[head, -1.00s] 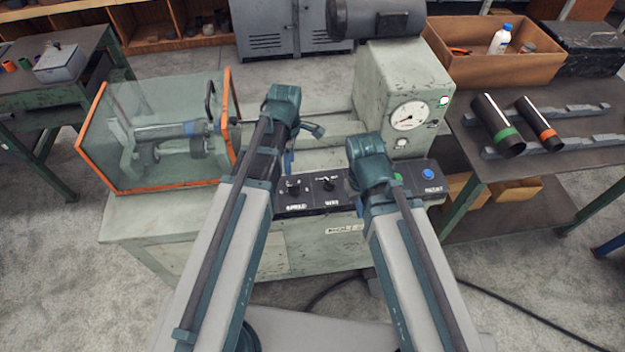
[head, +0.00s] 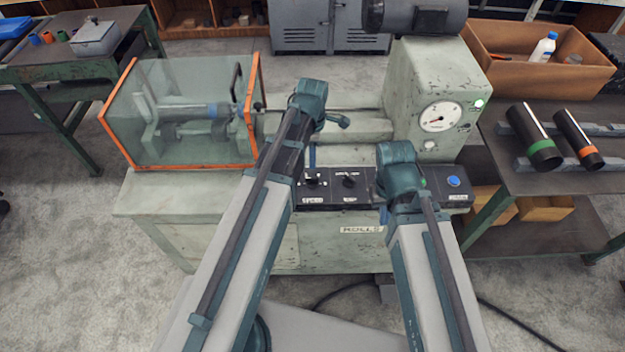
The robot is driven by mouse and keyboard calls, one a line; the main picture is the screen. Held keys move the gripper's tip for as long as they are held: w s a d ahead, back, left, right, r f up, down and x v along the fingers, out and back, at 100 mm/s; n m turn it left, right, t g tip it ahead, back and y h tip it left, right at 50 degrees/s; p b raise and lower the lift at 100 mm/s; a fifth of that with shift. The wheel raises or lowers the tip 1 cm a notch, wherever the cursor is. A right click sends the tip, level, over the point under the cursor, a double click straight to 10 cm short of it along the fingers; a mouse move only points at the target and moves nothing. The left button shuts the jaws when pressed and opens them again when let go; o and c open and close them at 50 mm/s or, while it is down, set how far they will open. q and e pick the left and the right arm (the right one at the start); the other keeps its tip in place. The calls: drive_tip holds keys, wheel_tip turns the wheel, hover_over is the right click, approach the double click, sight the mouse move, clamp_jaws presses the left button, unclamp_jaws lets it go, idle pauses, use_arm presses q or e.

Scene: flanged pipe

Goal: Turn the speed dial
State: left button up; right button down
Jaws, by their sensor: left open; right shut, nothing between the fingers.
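The control panel (head: 335,199) runs along the front of the pale green machine. Two black knobs sit on it, a left knob (head: 312,178) and a right knob (head: 349,181); their labels are too small to read surely, so I cannot tell which is the speed dial. My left gripper (head: 312,157) is open, just above and behind the left knob; its arm hides part of it, and I cannot tell whether it touches. My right gripper (head: 383,214) is shut and empty at the panel's front edge, right of the right knob, mostly hidden behind its own arm.
A green button (head: 423,183) and a blue button (head: 454,181) are on the panel's right part. A round gauge (head: 440,116) is on the upright housing. A clear guard with an orange frame (head: 113,91) stands at left. A bench with dark pipes (head: 533,138) stands at right.

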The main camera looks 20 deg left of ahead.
sight(312, 177)
use_arm(q)
wheel_tip(312, 177, down, 10)
drive_tip(key=b, duration=0.8)
drive_tip(key=shift+r, duration=0.2)
clamp_jaws()
